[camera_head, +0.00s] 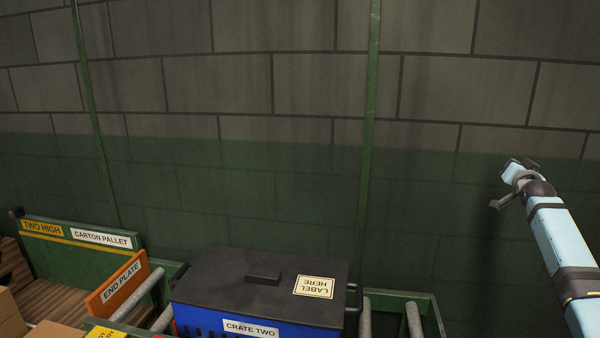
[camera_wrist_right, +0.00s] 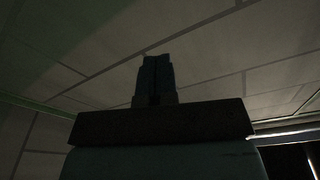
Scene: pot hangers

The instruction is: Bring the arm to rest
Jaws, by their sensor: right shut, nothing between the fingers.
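My right arm (camera_head: 553,235) comes in from the lower right in the head view and reaches up in front of the wall, with its end raised. In the right wrist view my right gripper (camera_wrist_right: 156,60) is a dark silhouette with its two fingers together, shut and empty. Only the wall shows beyond the fingers. My left arm and left gripper are not in view.
A blue crate (camera_head: 205,320) with a black lid (camera_head: 235,273) stands on a green roller frame (camera_head: 432,312) at the bottom middle. A block wall (camera_head: 290,80) with green posts stands behind.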

